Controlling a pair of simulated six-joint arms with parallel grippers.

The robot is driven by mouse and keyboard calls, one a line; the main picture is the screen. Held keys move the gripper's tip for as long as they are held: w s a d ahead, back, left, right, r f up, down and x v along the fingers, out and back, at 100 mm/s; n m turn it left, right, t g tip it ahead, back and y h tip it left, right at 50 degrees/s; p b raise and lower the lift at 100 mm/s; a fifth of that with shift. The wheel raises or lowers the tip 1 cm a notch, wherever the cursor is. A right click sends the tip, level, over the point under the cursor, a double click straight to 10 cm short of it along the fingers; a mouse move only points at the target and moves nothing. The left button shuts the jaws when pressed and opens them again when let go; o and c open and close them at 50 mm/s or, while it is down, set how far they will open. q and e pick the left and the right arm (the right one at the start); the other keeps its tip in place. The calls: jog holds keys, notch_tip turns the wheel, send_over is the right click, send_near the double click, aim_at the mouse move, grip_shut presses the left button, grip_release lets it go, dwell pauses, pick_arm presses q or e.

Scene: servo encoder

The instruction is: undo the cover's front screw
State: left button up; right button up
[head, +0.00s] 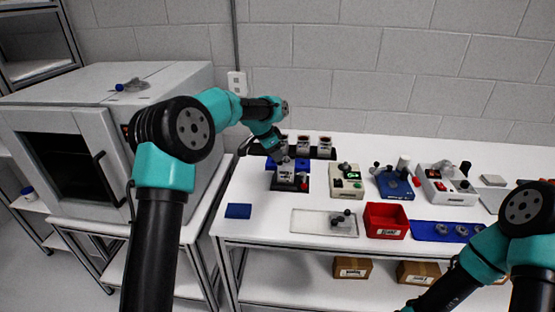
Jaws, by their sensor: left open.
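A small silver-grey unit with a pale label (286,175) stands on a dark base near the back left of the white table; it looks like the servo with its cover. The front screw is too small to make out. My left gripper (279,153) is open and points down just above and behind this unit, partly overlapping a blue part there. I cannot tell whether it touches anything. My right arm comes in at the right edge, and its gripper is out of the picture.
Several similar units (325,145) stand in a dark rack behind. To the right are a beige meter (346,181), a blue device (394,184) and a white control box (445,186). In front lie a blue pad (238,211), a pale tray (308,222) and a red bin (386,221).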

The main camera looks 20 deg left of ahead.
aim_at(280, 163)
pick_arm(q)
jog(key=shift+x, duration=1.7)
grip_shut()
jog(key=shift+n, duration=0.4)
jog(key=n+t+y, duration=0.1)
jog(key=n, duration=0.2)
jog(key=shift+s+d, duration=0.15)
jog(key=shift+d+n+t+y, duration=0.15)
jog(key=shift+n+y, duration=0.25)
jog(key=shift+n, duration=0.6)
jog(key=shift+a+n+t+y, duration=0.15)
jog(key=shift+n+y, duration=0.25)
jog(key=shift+n, duration=0.6)
jog(key=shift+d, duration=0.1)
